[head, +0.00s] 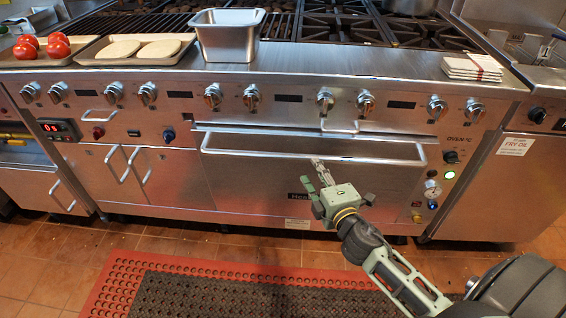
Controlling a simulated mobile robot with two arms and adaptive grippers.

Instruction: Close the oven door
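The oven door (250,180) is the wide steel panel low in the middle of the range front, with a long bar handle (250,153) across its top. It stands upright, about in line with the range front; I cannot tell whether it is fully flush. My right gripper (318,163) is in front of the door, its fingertips overlapping the handle's line at about mid-length. I cannot tell whether they touch it or how far apart the fingers are. The gripper and its wrist hide part of the door's middle and right. My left gripper is out of view.
Knobs (251,97) line the panel above the door. A metal pan (228,42), trays with tomatoes (58,45) and patties (122,49), and folded white cloths (471,68) sit on top. A red-edged mat (117,272) covers the floor in front.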

